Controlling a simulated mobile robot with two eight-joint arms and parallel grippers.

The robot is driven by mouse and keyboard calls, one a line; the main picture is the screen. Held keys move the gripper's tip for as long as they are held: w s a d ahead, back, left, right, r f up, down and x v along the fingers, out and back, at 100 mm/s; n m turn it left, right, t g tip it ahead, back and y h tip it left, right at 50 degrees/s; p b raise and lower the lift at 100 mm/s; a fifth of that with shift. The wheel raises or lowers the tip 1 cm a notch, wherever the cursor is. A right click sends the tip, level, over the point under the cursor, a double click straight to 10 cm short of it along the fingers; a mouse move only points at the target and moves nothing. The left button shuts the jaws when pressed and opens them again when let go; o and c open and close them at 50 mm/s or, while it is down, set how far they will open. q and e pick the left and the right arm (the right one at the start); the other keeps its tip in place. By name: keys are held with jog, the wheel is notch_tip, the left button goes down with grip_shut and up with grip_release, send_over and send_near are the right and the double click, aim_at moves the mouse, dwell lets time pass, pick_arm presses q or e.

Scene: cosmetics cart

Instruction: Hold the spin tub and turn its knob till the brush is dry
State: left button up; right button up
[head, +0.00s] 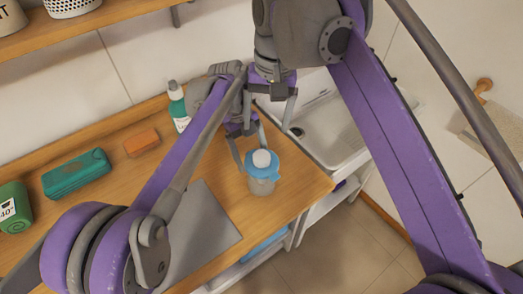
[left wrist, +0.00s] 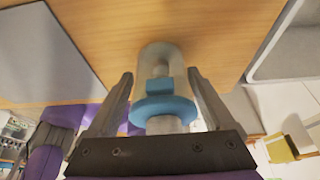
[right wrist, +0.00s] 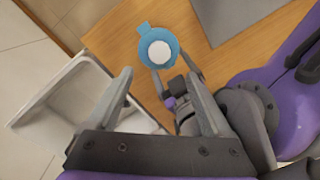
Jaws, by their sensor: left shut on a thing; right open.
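The spin tub (head: 262,187) is a clear container with a blue lid and a white knob (head: 262,158) on top. It stands upright on the wooden counter near its right end. My left gripper (head: 250,163) is shut around the tub from its sides; the left wrist view shows the clear tub (left wrist: 158,62) between the fingers. My right gripper (head: 279,112) is open and empty, above and behind the tub. In the right wrist view the white knob (right wrist: 159,52) and blue lid lie beyond the open fingers. I cannot make out the brush inside the tub.
A white sink (head: 335,130) is right of the counter. A grey mat (head: 200,228) lies left of the tub. A green-labelled bottle (head: 178,108), an orange block (head: 141,142), a teal case (head: 76,175) and a green container (head: 14,207) stand further left.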

aim_at(262, 156)
jog(key=f+n, duration=0.2)
jog(key=f, duration=0.1)
jog(key=f+n, duration=0.1)
jog(key=f, duration=0.3)
jog(key=a+f+n+h, duration=0.1)
jog(key=f+n, duration=0.1)
jog(key=f, duration=0.2)
jog(key=shift+n, duration=0.3)
grip_shut()
dwell(0.4)
